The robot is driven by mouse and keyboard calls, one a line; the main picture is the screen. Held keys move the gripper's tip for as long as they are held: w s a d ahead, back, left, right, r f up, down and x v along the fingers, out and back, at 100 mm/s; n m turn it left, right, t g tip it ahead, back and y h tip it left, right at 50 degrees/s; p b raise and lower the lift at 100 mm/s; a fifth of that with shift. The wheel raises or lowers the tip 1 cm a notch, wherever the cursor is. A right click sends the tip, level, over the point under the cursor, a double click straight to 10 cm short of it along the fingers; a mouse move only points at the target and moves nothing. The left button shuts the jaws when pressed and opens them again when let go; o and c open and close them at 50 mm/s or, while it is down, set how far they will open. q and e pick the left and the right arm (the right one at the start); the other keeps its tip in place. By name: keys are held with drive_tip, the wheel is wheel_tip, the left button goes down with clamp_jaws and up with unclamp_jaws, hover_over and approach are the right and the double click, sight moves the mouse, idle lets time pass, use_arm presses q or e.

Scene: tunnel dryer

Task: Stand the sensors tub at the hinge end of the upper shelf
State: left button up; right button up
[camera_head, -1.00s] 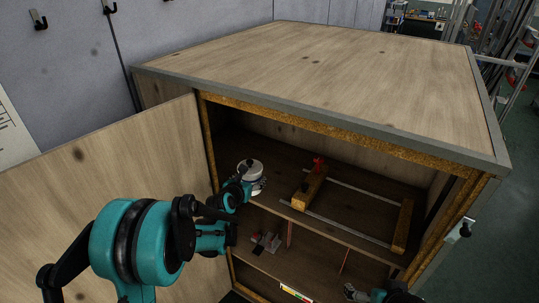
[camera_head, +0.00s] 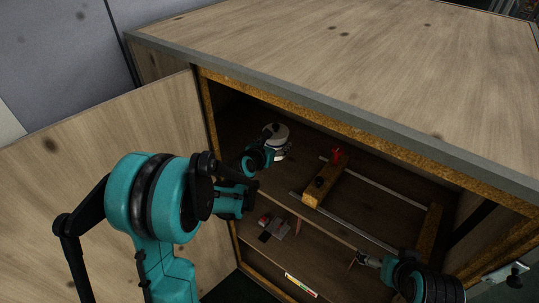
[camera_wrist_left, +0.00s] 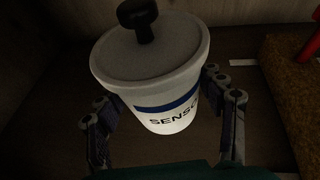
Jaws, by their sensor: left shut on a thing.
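The sensors tub (camera_head: 276,133) is a white tapered tub with a grey lid and a dark knob. It is upright at the left, door-side end of the cabinet's upper shelf (camera_head: 330,226). In the left wrist view the tub (camera_wrist_left: 160,75) shows a blue band and the letters "SENS". My left gripper (camera_head: 272,155) is shut on the tub, with a finger at each side in the wrist view. The tub's base is mostly hidden, so I cannot tell whether it touches the shelf. My right gripper (camera_head: 362,260) is in front of the shelves at lower right, its fingers too small to read.
A wooden block (camera_head: 325,184) with a red part stands right of the tub, with metal rails running to another block (camera_head: 429,232). The open door (camera_head: 110,150) is at the left. Small items (camera_head: 273,226) and a coloured strip (camera_head: 300,285) lie lower down.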

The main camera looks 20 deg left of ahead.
use_arm(q)
drive_tip(key=a+f, duration=0.1)
drive_tip(key=w+a, duration=0.1)
drive_tip(key=shift+a+f, duration=0.35)
drive_tip(key=shift+a, duration=0.05)
wheel_tip(320, 180, down, 4)
drive_tip(key=shift+f+b, duration=0.1)
drive_tip(key=shift+b, duration=1.1)
drive_tip(key=shift+s, duration=0.1)
drive_tip(key=o, duration=1.6)
